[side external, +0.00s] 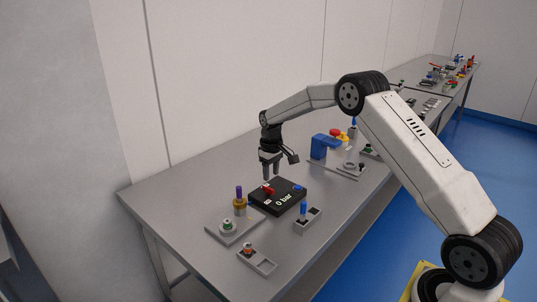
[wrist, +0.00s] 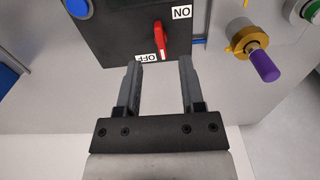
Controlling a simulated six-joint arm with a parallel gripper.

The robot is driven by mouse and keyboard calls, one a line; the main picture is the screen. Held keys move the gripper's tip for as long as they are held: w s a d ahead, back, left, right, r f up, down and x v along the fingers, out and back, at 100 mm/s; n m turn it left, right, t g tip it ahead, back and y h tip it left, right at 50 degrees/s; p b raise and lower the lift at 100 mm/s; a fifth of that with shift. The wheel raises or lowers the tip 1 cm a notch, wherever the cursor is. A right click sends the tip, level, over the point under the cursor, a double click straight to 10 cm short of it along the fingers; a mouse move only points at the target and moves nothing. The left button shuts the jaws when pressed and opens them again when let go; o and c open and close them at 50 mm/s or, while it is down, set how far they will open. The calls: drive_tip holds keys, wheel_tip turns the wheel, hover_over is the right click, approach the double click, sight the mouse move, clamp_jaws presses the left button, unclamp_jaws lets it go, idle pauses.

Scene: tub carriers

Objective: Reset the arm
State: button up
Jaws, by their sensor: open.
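My gripper (side external: 270,177) hangs pointing down over the table, just above the edge of a black box with a red switch knob. In the wrist view its two fingers (wrist: 161,82) are apart with nothing between them.
A grey plate (side external: 218,234) bears a brass part with a purple pin (side external: 239,196). Small grey holders (side external: 258,262) stand in front. A blue block (side external: 322,147) and more fixtures stand further back on the grey table (side external: 165,200). The table's left end is clear.

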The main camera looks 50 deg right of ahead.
drive_tip(key=shift+r, duration=0.35)
drive_tip(key=s+a+r+t, duration=0.1)
drive_tip(key=s+a+r, duration=0.3)
drive_tip(key=s+a, duration=0.95)
drive_tip(key=s, duration=0.5)
drive_tip(key=s+a+t, duration=0.1)
drive_tip(key=s+a, duration=0.2)
drive_tip(key=s, duration=0.6)
drive_tip(key=shift+f+t, duration=0.2)
drive_tip(key=shift+t, duration=0.1)
